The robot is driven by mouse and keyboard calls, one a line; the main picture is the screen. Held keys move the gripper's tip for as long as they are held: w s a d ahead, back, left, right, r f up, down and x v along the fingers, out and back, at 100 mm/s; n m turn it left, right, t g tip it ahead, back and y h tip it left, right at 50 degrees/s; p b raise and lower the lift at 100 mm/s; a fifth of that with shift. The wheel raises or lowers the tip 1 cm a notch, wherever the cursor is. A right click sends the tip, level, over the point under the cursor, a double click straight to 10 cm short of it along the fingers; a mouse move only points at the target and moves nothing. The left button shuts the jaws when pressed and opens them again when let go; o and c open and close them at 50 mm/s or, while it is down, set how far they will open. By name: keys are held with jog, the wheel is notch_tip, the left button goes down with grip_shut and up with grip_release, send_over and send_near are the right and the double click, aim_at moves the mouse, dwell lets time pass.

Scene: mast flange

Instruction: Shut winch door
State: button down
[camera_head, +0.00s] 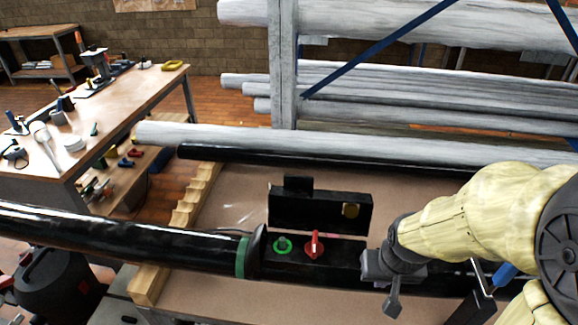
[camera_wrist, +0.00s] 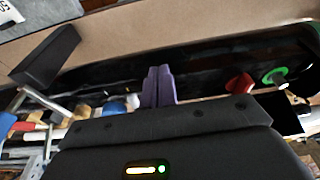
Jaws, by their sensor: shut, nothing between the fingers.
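The winch door appears to be the black panel (camera_head: 320,211) standing up, open, along the far side of the black mast in the head view. It has a round gold knob near its right end. In front of it, the open recess shows a red switch (camera_head: 314,246) and a green ring (camera_head: 283,245). My gripper (camera_head: 393,306) is right of the recess, apart from the door, with fingers pointing down. In the wrist view, its purple fingers (camera_wrist: 158,87) are together and empty, left of the red switch (camera_wrist: 239,84) and green ring (camera_wrist: 275,76).
The black mast (camera_head: 130,238) runs across a tan bench (camera_head: 225,296). A dark block (camera_head: 472,306) with a metal rod is at the lower right; a dark block (camera_wrist: 47,56) shows in the wrist view. Grey poles (camera_head: 350,146) lie behind. A tool table (camera_head: 130,92) stands at left.

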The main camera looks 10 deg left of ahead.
jog(key=shift+r, duration=0.1)
jog(key=p, duration=0.4)
send_near(349, 196)
jog(key=s+a+f, duration=0.1)
jog(key=s+f, duration=0.3)
jog(key=w+a+r+g+p, duration=0.1)
jog(key=w+a+r+p, duration=0.1)
jog(key=w+a, duration=0.3)
jog(key=w+a+r+p, duration=0.2)
jog(key=w+a+r, duration=0.3)
jog(key=w, duration=0.4)
jog(key=shift+a+r+g, duration=0.3)
jog(key=shift+a+g, duration=0.1)
jog(key=shift+a, duration=0.4)
jog(key=shift+f, duration=0.15)
jog(key=s+f+p, duration=0.3)
jog(key=f+p, duration=0.1)
jog(key=f, duration=0.4)
jog(key=shift+f, duration=0.35)
jog(key=shift+s, duration=0.1)
